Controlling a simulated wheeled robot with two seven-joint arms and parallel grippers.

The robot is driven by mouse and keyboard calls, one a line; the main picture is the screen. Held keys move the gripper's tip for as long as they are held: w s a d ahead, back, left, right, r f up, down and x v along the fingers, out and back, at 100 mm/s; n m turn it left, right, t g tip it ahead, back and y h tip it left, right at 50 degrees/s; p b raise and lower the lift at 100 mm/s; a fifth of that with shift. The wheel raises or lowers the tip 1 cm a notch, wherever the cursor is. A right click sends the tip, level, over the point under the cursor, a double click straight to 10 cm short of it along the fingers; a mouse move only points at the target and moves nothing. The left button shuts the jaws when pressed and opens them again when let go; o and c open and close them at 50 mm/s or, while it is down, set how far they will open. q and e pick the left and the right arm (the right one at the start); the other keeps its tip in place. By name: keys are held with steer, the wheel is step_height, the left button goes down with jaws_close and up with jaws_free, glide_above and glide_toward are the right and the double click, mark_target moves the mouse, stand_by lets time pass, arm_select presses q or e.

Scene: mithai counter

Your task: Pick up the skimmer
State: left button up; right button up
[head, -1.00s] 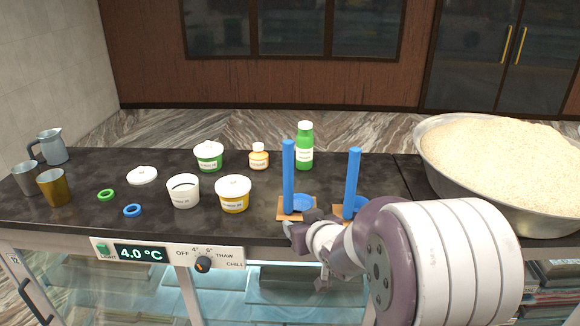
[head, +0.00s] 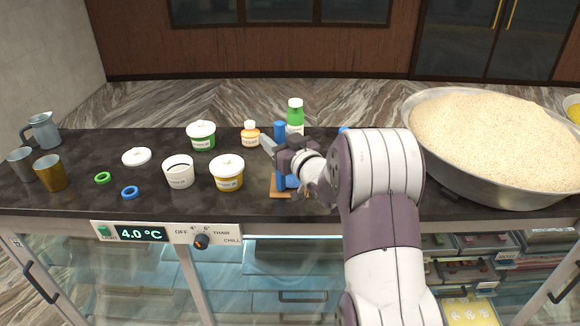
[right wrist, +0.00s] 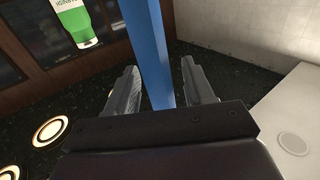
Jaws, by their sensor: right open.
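Two upright blue handles stand on the counter, and I cannot tell for sure which belongs to the skimmer. The left blue handle (head: 280,130) rises from a small wooden base (head: 282,193), with part of a blue bowl just right of it. My right gripper (head: 270,146) is at this handle, level with its upper part. In the right wrist view the blue handle (right wrist: 150,45) passes between the two open fingers (right wrist: 159,68), with a gap at each side. The other blue handle (head: 344,130) is mostly hidden behind my right arm. My left gripper is out of view.
A green bottle (head: 295,115) and an orange-labelled bottle (head: 250,133) stand behind the handle. A yellow tub (head: 227,174) and a white tub (head: 178,172) stand to its left. A large metal bowl (head: 455,180) of pale grain fills the right.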

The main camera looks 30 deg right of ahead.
steer(key=shift+w+f, duration=0.2)
steer(key=shift+w, duration=0.45)
steer(key=shift+s+r, duration=0.1)
steer(key=shift+s, duration=0.05)
jaws_close()
